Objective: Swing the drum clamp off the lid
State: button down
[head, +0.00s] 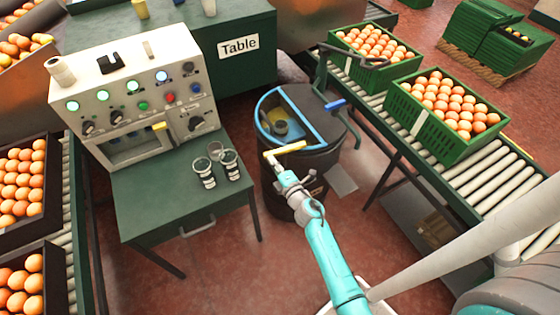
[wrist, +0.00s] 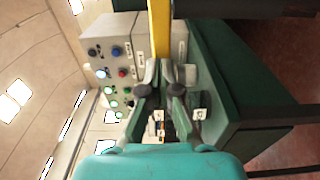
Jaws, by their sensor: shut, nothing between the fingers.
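The dark drum (head: 268,178) stands in the middle of the head view. Its top has a blue-rimmed half (head: 262,108) on the left, with a round grey fitting inside, and a dark lid part (head: 312,100) on the right. A dark bent lever with a blue grip (head: 336,105) lies at the right edge. A yellow bar (head: 290,148) shows at the drum's near side; I cannot tell whether it belongs to the clamp. My gripper (head: 273,160) is shut and empty close to this bar. In the wrist view the bar (wrist: 160,28) runs up from beyond my fingertips (wrist: 161,72).
A green table (head: 150,200) with a control panel (head: 130,100) and several small glasses stands left of the drum. A roller conveyor (head: 490,175) with green crates of oranges (head: 450,150) runs along the right. More orange crates stand at the far left.

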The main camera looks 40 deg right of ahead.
aim_at(266, 154)
jog(key=shift+w+d, duration=0.1)
jog(key=shift+w, duration=1.9)
